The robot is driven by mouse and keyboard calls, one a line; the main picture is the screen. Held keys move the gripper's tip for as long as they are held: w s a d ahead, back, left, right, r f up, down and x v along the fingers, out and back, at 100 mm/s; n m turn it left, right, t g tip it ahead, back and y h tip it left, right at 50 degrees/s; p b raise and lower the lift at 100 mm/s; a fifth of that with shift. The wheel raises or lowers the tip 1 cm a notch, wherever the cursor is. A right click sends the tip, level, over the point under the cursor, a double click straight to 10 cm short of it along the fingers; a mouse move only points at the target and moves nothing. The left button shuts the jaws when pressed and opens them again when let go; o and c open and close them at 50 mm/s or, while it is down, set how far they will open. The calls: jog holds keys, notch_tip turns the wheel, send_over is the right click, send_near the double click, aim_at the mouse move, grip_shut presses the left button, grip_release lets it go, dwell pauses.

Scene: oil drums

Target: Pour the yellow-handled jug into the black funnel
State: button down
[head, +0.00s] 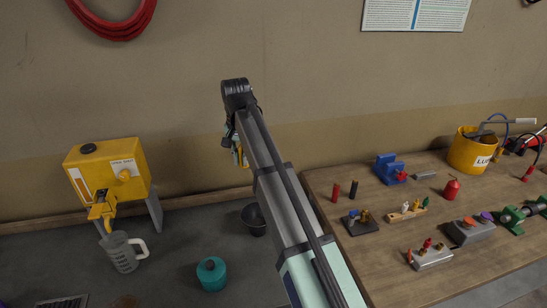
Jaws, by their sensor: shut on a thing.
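My gripper (238,147) hangs below the bent end of my arm, mostly hidden behind the arm. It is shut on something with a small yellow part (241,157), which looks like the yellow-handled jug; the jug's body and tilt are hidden. The black funnel (253,219) is on the dark floor, just left of my arm and left of the table, its right side close to the arm's outline. My gripper is above it in the picture, apart from it.
A yellow tank (108,172) with a tap stands at left, a grey pitcher (122,253) below the tap. A teal canister (211,273) is on the floor. A wooden table (395,255) at right holds a yellow bucket (470,150), a blue vise (388,168) and several small parts.

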jog(key=w+a+r+m+p, duration=0.2)
jog(key=a+m, duration=0.4)
jog(key=a, duration=0.1)
jog(key=w+a+r+m+p, duration=0.2)
jog(key=w+a+m, duration=0.1)
jog(key=a+m, duration=0.3)
jog(key=shift+a+r+m, duration=0.2)
jog(key=shift+a+m, duration=0.1)
jog(key=shift+a, duration=0.2)
jog(key=shift+d+f, duration=0.1)
jog(key=shift+f, duration=0.1)
jog(key=s+d+f+t+y, duration=0.1)
jog(key=d+f+t+y, duration=0.1)
jog(key=f+y, duration=0.5)
jog(key=shift+s+d+f+t, duration=0.35)
jog(key=shift+d+f, duration=0.5)
jog(key=shift+f, duration=1.45)
dwell(0.5)
jog(key=shift+f, duration=0.1)
